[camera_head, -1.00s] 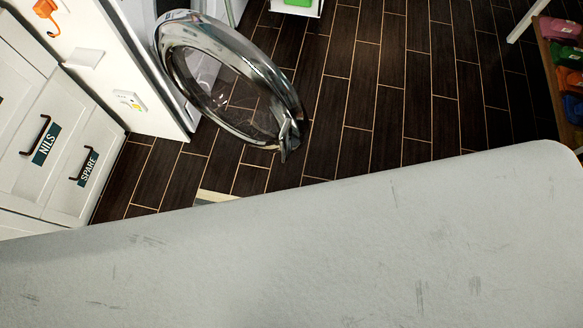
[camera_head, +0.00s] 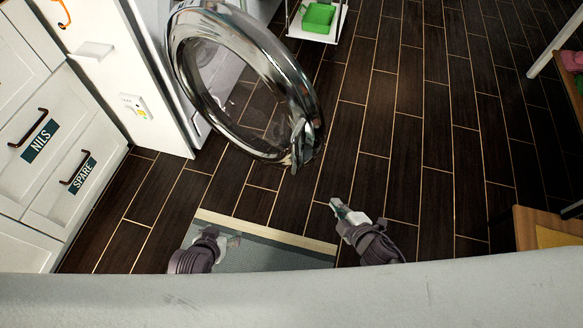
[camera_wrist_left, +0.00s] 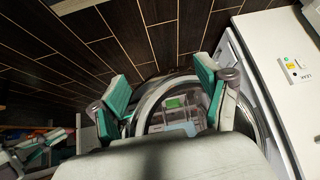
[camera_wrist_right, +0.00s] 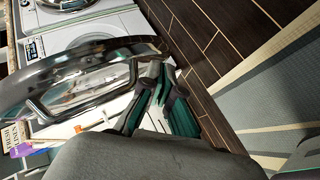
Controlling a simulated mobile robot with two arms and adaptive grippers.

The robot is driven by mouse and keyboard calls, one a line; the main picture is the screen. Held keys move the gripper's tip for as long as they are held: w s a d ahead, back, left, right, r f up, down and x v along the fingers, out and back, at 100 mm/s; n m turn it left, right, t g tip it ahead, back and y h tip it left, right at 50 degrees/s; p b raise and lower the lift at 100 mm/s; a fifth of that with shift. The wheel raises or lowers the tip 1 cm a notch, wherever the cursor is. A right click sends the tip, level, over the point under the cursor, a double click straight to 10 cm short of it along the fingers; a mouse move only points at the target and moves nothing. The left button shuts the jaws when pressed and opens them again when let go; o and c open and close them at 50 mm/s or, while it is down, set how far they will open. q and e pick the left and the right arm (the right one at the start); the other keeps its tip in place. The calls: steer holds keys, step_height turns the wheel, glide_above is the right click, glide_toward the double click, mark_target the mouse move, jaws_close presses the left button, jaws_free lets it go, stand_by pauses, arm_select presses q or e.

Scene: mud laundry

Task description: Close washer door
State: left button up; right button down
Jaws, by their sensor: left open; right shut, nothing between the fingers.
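The washer door (camera_head: 291,80) is a round chrome ring with clear glass. It stands swung open, out from the white washer at the upper left of the head view. My left gripper (camera_head: 233,240) is open and empty, low over the grey mat. Its wrist view shows the door (camera_wrist_left: 150,101) beyond the spread green fingers (camera_wrist_left: 160,95). My right gripper (camera_head: 337,205) is shut and empty, below and right of the door's free edge, apart from it. The right wrist view shows the door (camera_wrist_right: 75,62) to the left of the closed fingers (camera_wrist_right: 150,95).
White drawers labelled NILS and SPARE (camera_head: 60,160) stand at the left. A grey mat (camera_head: 270,253) with a cream border lies on the dark floor. A white stand with a green tray (camera_head: 318,18) is at the top. Open floor (camera_head: 410,150) lies to the right.

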steer(key=a+r+n+t+y+b, duration=0.3)
steer(key=a+r+n+y+b, duration=0.55)
steer(key=r, duration=0.55)
arm_select(q)
step_height(320, 180, up, 14)
steer(key=w+t+p, duration=0.1)
steer(key=w+t, duration=0.1)
steer(key=t, duration=0.1)
steer(key=shift+d+r+t+h, duration=0.15)
steer(key=shift+d+t+h, duration=0.15)
steer(key=shift+h, duration=0.1)
arm_select(e)
steer(key=w+a+h, duration=0.2)
steer(key=w+a, duration=0.2)
steer(key=w, duration=0.4)
steer(key=shift+n, duration=0.35)
steer(key=shift+w, duration=0.15)
